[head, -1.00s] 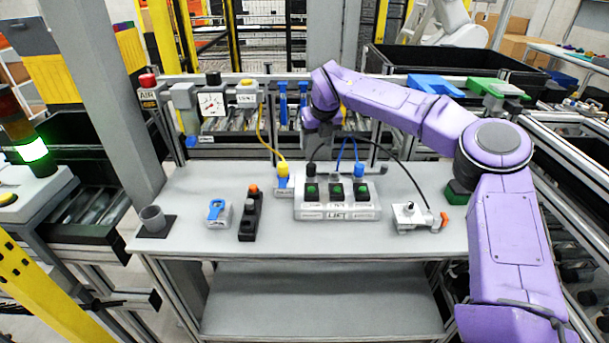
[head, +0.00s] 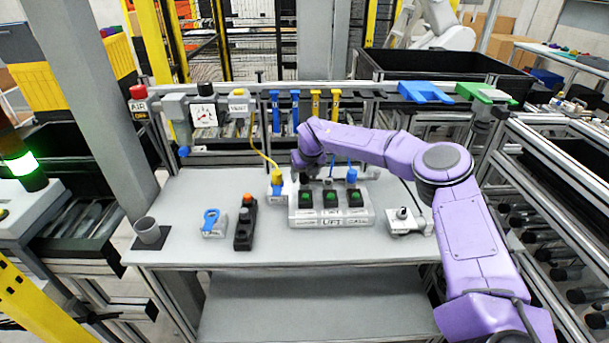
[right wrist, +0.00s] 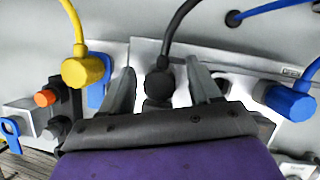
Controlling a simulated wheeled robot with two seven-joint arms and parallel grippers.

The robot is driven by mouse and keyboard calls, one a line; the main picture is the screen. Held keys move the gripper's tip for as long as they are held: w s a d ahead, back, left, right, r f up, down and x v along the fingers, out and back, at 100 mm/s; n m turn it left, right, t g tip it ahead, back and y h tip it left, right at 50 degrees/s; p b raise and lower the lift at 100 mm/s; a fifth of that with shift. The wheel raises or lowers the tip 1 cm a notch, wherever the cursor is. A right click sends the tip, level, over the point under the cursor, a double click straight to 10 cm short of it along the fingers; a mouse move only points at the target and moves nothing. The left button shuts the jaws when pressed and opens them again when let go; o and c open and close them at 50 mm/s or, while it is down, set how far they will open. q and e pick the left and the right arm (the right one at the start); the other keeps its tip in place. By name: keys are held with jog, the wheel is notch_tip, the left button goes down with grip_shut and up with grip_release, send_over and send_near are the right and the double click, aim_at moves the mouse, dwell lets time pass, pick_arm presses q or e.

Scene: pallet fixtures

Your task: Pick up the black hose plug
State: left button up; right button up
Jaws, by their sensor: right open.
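The black hose plug (right wrist: 158,88) stands upright in the back of the white block labelled LIFT (head: 332,221), with its black hose (right wrist: 172,35) rising from it. In the right wrist view, my right gripper (right wrist: 160,76) is open, with one finger on each side of the plug. Whether either finger touches it I cannot tell. In the head view, my right gripper (head: 309,168) is over the back left of the block and largely hides the plug. My left gripper is not in view.
A yellow plug (head: 277,177) with its hose is close on the left, and a blue plug (head: 351,175) on the right. A black switch box (head: 246,225), a blue-tabbed block (head: 212,222) and a grey cup (head: 147,230) stand left. A white fitting (head: 404,220) stands right.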

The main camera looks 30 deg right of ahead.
jog(key=shift+r, duration=0.1)
jog(key=c, duration=1.1)
notch_tip(320, 180, up, 8)
jog(key=b, duration=0.2)
jog(key=shift+b, duration=0.35)
notch_tip(320, 180, up, 20)
jog(key=p, duration=0.3)
jog(key=shift+p, duration=0.35)
notch_tip(320, 180, up, 5)
jog(key=p, duration=0.5)
jog(key=shift+s, duration=0.1)
